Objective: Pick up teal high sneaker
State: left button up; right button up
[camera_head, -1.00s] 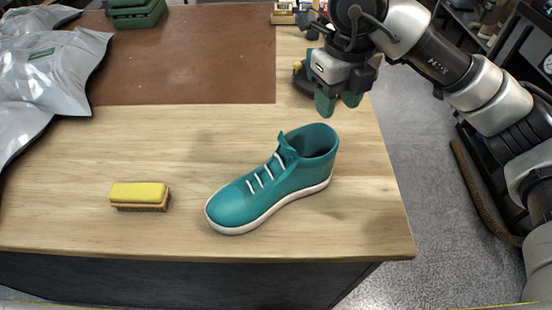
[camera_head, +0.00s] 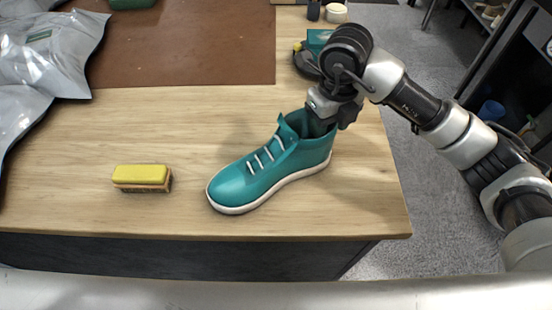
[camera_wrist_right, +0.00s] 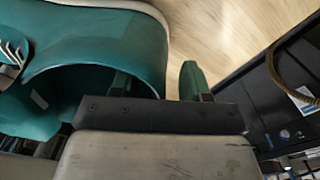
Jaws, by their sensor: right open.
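The teal high sneaker (camera_head: 250,180) stands upright on the wooden table, toe to the left and open collar to the right. My right gripper (camera_head: 323,126) is at the collar from above, its fingertips largely hidden in the head view. In the right wrist view the sneaker (camera_wrist_right: 100,45) fills the upper left. My open right gripper (camera_wrist_right: 158,84) has one green finger inside the shoe opening and the other outside, with the collar wall between them. I cannot tell whether either finger touches the wall. My left gripper is not in view.
A yellow-topped brush (camera_head: 141,177) lies left of the sneaker. A brown mat (camera_head: 180,50) covers the back, with silver bags (camera_head: 45,55) at left. A teal box (camera_head: 317,40) and a dark object stand behind my right gripper. The table's front edge is close below the sneaker.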

grip_shut()
dwell(0.6)
